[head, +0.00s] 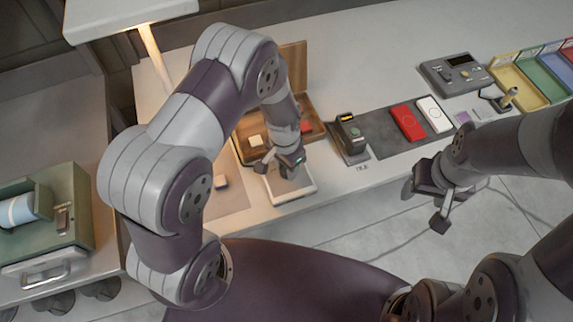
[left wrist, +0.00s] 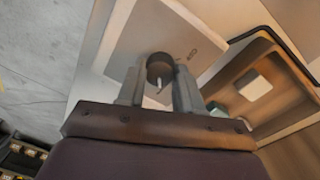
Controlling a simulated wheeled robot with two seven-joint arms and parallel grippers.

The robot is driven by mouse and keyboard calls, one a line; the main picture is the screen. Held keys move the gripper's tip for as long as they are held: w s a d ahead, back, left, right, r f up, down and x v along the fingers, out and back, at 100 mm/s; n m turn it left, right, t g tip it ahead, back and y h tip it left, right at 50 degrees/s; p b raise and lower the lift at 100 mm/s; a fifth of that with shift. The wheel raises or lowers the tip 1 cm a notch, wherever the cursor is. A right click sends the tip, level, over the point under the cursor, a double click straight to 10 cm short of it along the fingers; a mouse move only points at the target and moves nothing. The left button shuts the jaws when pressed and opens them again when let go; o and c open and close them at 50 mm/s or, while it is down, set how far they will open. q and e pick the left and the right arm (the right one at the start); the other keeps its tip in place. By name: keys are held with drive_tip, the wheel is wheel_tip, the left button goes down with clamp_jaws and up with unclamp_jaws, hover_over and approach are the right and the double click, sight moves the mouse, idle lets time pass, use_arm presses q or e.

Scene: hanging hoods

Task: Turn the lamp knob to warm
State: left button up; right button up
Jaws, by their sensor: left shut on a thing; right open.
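The lamp (head: 125,12) shows at the top left of the head view, with a glowing post below its pale head. A pale plate (head: 298,193) lies at the counter's front edge under my left gripper (head: 278,168). In the left wrist view, a dark round knob (left wrist: 160,66) stands on this plate (left wrist: 130,40), between the fingers of my left gripper (left wrist: 159,85). The gripper is shut on it. A light pointer mark shows on the knob, and a small label beside it is too blurred to read. My right gripper (head: 424,204) is open and empty, right of the counter's front edge.
A brown open case (head: 297,80) with small items stands behind the plate. To the right are a dark mat (head: 385,145) with a red block (head: 407,122) and a white block (head: 434,114), a grey device (head: 452,72) and coloured bins (head: 515,88). A green machine (head: 70,200) stands left.

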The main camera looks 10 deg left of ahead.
use_arm(q)
drive_tip(key=o, duration=1)
drive_tip(key=r, duration=0.4)
drive_tip(key=r+b, duration=0.1)
drive_tip(key=r, duration=0.7)
drive_tip(key=shift+w+a+r, duration=0.2)
drive_tip(key=shift+a+r, duration=0.05)
drive_tip(key=shift+r, duration=0.1)
